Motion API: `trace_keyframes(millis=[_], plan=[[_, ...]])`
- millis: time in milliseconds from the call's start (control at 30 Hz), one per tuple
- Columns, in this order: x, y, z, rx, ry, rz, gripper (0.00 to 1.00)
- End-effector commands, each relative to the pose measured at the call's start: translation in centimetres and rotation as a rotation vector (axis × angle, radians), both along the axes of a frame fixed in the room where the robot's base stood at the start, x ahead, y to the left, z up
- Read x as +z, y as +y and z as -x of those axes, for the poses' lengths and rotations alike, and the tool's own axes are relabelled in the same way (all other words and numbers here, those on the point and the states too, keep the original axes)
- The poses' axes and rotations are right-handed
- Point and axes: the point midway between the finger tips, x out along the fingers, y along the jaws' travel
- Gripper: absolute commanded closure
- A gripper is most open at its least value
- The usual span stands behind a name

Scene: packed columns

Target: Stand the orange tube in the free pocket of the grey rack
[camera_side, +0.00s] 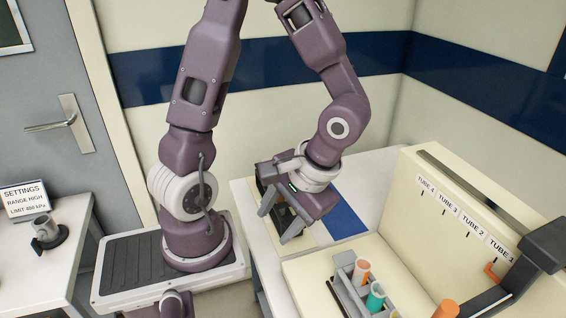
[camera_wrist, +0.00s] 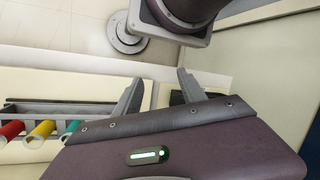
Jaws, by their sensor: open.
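In the side view my gripper (camera_side: 274,227) points down over the left part of the bench. Its two fingers are apart, and no tube shows between them; the fingers (camera_wrist: 161,80) also show in the wrist view. The grey rack (camera_side: 345,289) is right of and nearer than my gripper, cut by the bottom edge. I cannot tell which pocket is free.
A cream panel (camera_side: 440,234) with tube labels stands behind the rack. A dark arm-like fixture (camera_side: 543,246) is at the right. A black item (camera_side: 264,180) lies close behind my gripper. The bench near the blue strip (camera_side: 342,217) is clear.

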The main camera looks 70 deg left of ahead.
Motion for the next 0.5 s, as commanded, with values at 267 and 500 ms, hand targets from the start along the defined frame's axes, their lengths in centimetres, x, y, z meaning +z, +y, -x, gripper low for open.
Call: trace_keyframes(millis=[267,500], plan=[[8.5,-0.4,-0.4,-0.298,-0.412,0.1,0.52],[13.0,-1.6,-0.1,-0.496,-0.686,0.244,0.52]])
